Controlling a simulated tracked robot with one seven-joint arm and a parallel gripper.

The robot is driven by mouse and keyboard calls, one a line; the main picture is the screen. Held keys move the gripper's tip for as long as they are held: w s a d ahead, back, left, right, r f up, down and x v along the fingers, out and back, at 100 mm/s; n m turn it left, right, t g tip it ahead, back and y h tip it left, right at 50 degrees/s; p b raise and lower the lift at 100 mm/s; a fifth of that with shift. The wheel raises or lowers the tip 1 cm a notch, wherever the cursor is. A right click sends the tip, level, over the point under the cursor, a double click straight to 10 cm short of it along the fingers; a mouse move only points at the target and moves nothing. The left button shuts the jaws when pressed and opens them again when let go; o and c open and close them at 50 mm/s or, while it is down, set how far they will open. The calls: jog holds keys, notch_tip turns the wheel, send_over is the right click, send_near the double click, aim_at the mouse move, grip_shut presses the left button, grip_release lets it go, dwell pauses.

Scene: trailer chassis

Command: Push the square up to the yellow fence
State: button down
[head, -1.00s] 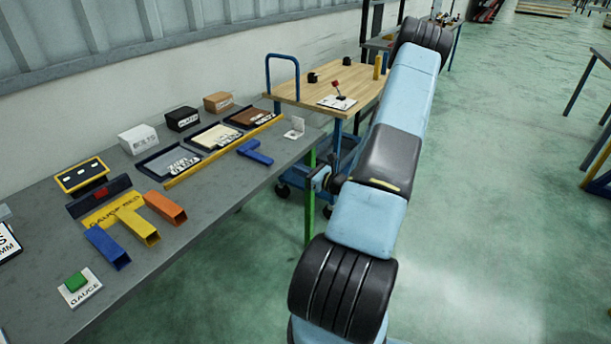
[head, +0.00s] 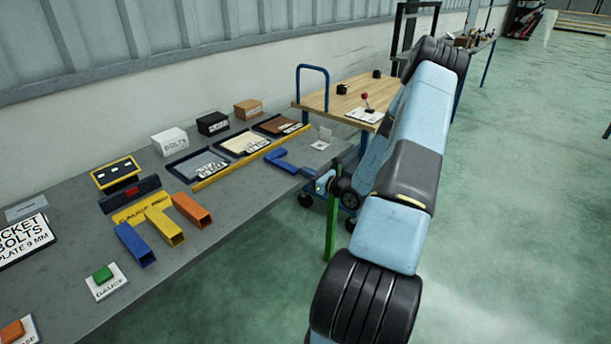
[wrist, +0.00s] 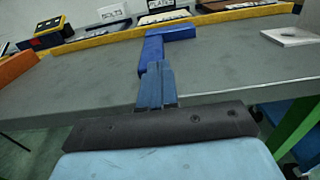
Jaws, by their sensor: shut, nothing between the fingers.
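The square (head: 287,162) is a blue L-shaped piece lying flat on the grey bench in front of the yellow fence (head: 240,163). In the wrist view the square (wrist: 153,48) has one arm along the yellow fence (wrist: 97,43) and the other pointing back towards me. Its far arm is very close to the fence; I cannot tell whether they touch. My gripper (wrist: 156,68) is shut and empty, its blue fingers pointing at the square's near end and overlapping it in view. Contact is unclear. The fingertips are hard to make out in the head view.
Trays (head: 242,143) and small boxes (head: 171,141) stand behind the fence. Blue, yellow and orange tubes (head: 191,210) lie to the left. A white plate stand (head: 321,139) is right of the square. A wooden-topped cart (head: 343,95) stands beyond the bench end.

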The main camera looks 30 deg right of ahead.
aim_at(297, 168)
jog(key=x, duration=0.4)
jog(key=shift+a, duration=0.1)
dwell(0.3)
jog(key=v, duration=1.4)
jog(key=s+a+r+n+g+y, duration=0.3)
jog(key=a+r+n+g, duration=0.4)
jog(key=a+r+n, duration=0.3)
jog(key=s+a+r+n+g+y, duration=0.25)
jog(key=a+r+n+g, duration=0.5)
jog(key=a+r, duration=0.4)
jog(key=s+a+r+n+t+h, duration=0.1)
jog(key=s+a+r+n+h, duration=0.1)
jog(key=s+r+n+h, duration=0.4)
jog(key=s+a+r+n+t+h, duration=0.2)
jog(key=s+r+n+h, duration=0.3)
jog(key=s, duration=0.8)
notch_tip(297, 168, up, 3)
jog(key=a+n, duration=0.1)
jog(key=n, duration=0.2)
jog(key=shift+s+r+h, duration=0.15)
jog(key=shift+r+h, duration=0.05)
jog(key=shift+h, duration=0.15)
